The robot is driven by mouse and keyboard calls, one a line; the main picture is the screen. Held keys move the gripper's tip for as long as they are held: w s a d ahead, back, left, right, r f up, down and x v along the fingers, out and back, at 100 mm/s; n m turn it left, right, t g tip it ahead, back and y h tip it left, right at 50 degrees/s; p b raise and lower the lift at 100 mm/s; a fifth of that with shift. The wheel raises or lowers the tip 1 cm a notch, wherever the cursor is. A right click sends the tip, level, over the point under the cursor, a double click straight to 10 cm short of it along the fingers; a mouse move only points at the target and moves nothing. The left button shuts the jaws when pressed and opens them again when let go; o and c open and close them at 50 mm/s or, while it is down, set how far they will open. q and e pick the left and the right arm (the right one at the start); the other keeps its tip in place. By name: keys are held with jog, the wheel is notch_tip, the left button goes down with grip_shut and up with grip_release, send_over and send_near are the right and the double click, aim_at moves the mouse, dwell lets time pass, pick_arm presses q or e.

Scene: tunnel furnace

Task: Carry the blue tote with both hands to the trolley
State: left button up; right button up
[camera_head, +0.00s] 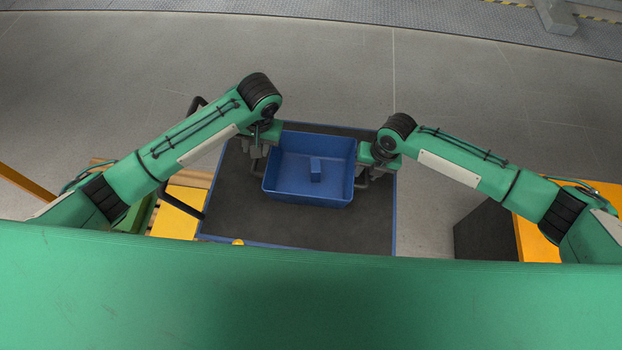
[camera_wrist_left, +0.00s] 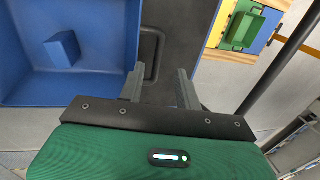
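The blue tote (camera_head: 285,185) is an open box over the dark deck of the trolley (camera_head: 345,229); I cannot tell if it touches the deck. A small blue block (camera_head: 315,169) lies in it. It also shows in the left wrist view (camera_wrist_left: 105,75). My left gripper (camera_wrist_left: 160,85) is at the tote's left side, its two fingers apart, with the black side handle (camera_wrist_left: 152,50) just ahead of and between them. My right gripper (camera_head: 368,166) is at the tote's right side by the other handle (camera_head: 362,183); its fingers are not clear.
The trolley's black push bar (camera_head: 193,210) stands at its left end. A yellow and green item (camera_head: 177,213) is left of the trolley. An orange-topped dark unit (camera_head: 485,232) stands at the right. Grey floor (camera_head: 450,90) is open beyond the trolley.

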jog(key=shift+r, duration=0.2)
pick_arm(q)
jog(key=shift+d+r, duration=0.25)
jog(key=shift+r, duration=0.9)
pick_arm(e)
notch_tip(320, 180, up, 11)
jog(key=d, duration=0.2)
jog(key=shift+d+r, duration=0.2)
jog(key=shift+s, duration=0.1)
